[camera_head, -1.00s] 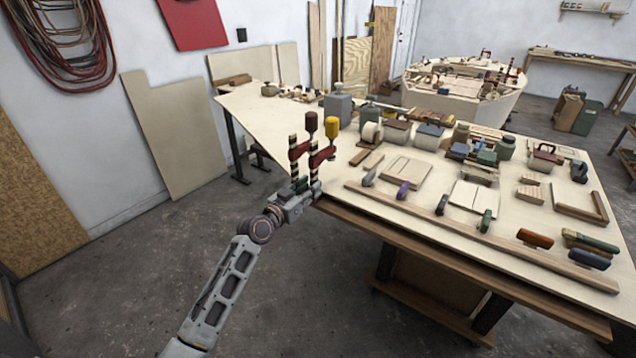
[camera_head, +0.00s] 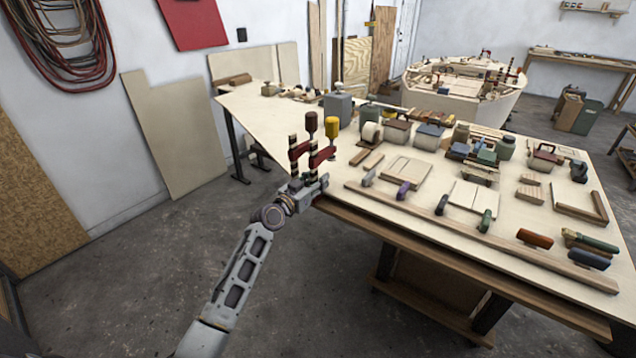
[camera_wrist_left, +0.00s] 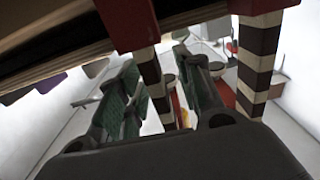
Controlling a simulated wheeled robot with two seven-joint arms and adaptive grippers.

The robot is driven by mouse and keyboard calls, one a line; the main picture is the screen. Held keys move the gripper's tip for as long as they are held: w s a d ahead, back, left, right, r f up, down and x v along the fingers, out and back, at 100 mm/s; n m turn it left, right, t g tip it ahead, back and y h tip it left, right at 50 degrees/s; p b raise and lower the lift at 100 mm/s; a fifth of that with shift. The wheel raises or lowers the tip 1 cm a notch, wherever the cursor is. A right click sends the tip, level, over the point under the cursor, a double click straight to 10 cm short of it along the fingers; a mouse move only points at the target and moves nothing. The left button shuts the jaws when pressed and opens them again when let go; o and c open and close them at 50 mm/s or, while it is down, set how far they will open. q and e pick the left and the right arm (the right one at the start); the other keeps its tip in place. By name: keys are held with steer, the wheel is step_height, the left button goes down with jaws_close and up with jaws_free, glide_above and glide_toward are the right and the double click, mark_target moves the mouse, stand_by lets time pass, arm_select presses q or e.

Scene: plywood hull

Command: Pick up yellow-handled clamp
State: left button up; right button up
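The yellow-handled clamp (camera_head: 332,130) stands upright at the near left corner of the workbench, with a red arm and a dark-and-light striped bar. A similar clamp with a brown handle (camera_head: 311,123) stands just left of it. My left gripper (camera_head: 314,183) is at the lower part of these clamps. In the left wrist view, which looks upside down, my open gripper (camera_wrist_left: 165,85) has one striped bar (camera_wrist_left: 152,76) between its fingers, seemingly the yellow-handled clamp's. The other striped bar (camera_wrist_left: 257,62) is outside the fingers. My right gripper is not in view.
The workbench (camera_head: 395,222) holds blocks, planes and a long wooden strip (camera_head: 480,238) with several handled tools along it. Its edge is close beside my left gripper. A boat hull (camera_head: 440,103) stands behind. The floor left of the bench is clear.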

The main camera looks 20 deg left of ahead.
arm_select(q)
steer(key=shift+c, duration=0.4)
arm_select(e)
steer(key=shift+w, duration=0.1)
arm_select(q)
jaws_close()
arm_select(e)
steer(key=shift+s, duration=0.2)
arm_select(q)
steer(key=shift+r, duration=0.15)
steer(key=shift+s+a, duration=0.2)
steer(key=shift+s, duration=0.2)
steer(key=v, duration=1.7)
steer(key=shift+b, duration=0.35)
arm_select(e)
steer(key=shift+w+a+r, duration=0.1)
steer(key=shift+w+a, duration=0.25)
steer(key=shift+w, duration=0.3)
